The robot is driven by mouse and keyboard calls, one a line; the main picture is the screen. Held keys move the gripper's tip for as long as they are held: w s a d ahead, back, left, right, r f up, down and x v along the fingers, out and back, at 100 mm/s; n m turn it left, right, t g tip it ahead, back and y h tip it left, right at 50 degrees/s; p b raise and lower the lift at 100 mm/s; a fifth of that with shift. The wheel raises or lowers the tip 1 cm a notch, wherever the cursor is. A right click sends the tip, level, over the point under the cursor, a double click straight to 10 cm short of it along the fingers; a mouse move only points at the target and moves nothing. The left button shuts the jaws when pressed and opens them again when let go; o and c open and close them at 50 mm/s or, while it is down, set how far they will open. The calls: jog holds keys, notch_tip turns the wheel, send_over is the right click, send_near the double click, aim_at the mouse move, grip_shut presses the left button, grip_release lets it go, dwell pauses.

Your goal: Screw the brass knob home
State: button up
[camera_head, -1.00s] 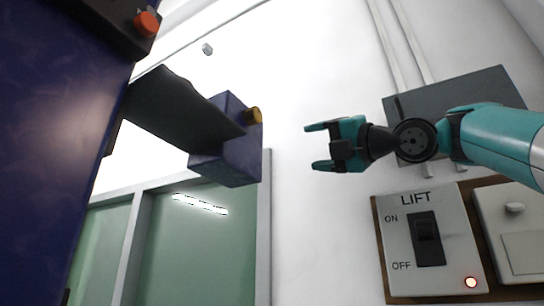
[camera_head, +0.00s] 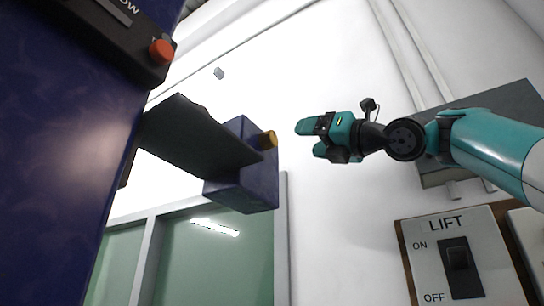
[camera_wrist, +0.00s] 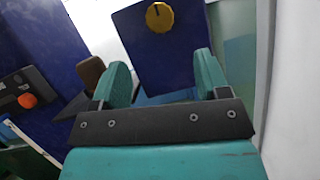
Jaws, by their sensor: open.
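The brass knob (camera_head: 268,140) sits on the face of a dark blue block (camera_head: 246,190) at the end of a dark arm-like bar (camera_head: 195,135). In the wrist view the knob (camera_wrist: 159,17) shows as a round brass disc near the top, on the blue face, beyond and between my fingertips. My gripper (camera_head: 305,138) is to the right of the knob in the head view, apart from it. Its teal fingers are open and empty, and they also show in the wrist view (camera_wrist: 162,75). How far the knob is screwed in cannot be told.
A blue cabinet (camera_head: 60,150) with a red button (camera_head: 161,51) stands at the left. A LIFT switch panel (camera_head: 455,255) and a grey box (camera_head: 500,105) are on the white wall at the right. A green-paned window (camera_head: 215,260) is below the block.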

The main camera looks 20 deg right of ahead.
aim_at(273, 139)
jog(key=p+x, duration=0.5)
jog(key=x, duration=0.4)
jog(key=shift+w+a+r+p, duration=0.1)
jog(key=shift+r+p, duration=0.05)
jog(key=shift+p, duration=0.15)
jog(key=shift+w+a, duration=0.25)
jog(key=shift+w, duration=0.2)
jog(key=c, duration=0.9)
jog(key=shift+s+a, duration=0.1)
jog(key=shift+a, duration=0.3)
jog(key=shift+d, duration=0.35)
jog(key=shift+m, duration=0.3)
